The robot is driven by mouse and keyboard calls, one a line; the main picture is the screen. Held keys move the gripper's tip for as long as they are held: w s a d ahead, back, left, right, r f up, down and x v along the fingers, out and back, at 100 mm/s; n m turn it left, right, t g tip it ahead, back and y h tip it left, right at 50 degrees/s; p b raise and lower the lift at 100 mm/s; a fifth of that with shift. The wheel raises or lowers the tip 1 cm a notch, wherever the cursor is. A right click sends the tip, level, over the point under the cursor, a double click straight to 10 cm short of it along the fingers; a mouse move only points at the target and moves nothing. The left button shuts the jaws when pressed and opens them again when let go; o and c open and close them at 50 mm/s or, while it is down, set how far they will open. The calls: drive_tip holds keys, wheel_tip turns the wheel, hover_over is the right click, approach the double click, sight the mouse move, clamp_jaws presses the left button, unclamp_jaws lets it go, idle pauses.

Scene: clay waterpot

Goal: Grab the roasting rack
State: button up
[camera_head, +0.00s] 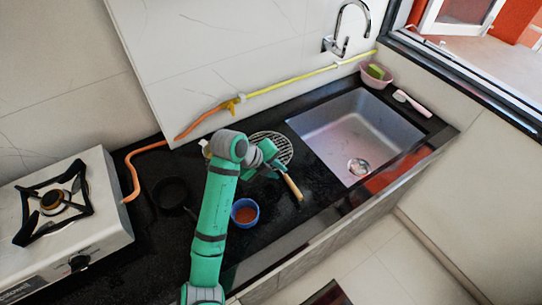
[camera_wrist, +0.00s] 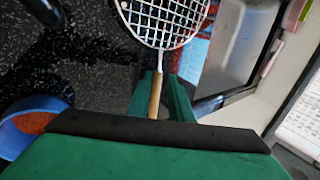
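The roasting rack (camera_head: 284,144) is a round metal mesh with a wooden handle (camera_head: 293,188), lying on the black counter left of the sink. In the wrist view its mesh (camera_wrist: 165,18) is at the top, partly cut off, and its handle (camera_wrist: 155,97) points down toward my gripper. My gripper (camera_wrist: 160,82) has its green fingers apart, one on each side of the handle, with a small gap showing at the tips. I cannot tell whether they touch it. In the head view my gripper (camera_head: 274,166) is over the joint of mesh and handle, hiding part of the rack.
A blue bowl with brown contents (camera_head: 245,212) stands close left of the handle. A dark pan (camera_head: 171,192) and a gas stove (camera_head: 70,222) are farther left. The sink (camera_head: 355,135) lies to the right, with a pink basin (camera_head: 377,80) behind it.

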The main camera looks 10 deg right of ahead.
sight(284, 175)
drive_tip(key=shift+d+f, duration=0.1)
drive_tip(key=shift+f, duration=0.45)
drive_tip(key=x, duration=0.3)
drive_tip(key=shift+s+d+f, duration=0.1)
drive_tip(key=shift+s+d, duration=0.05)
drive_tip(key=shift+d, duration=0.1)
drive_tip(key=shift+a, duration=0.1)
clamp_jaws()
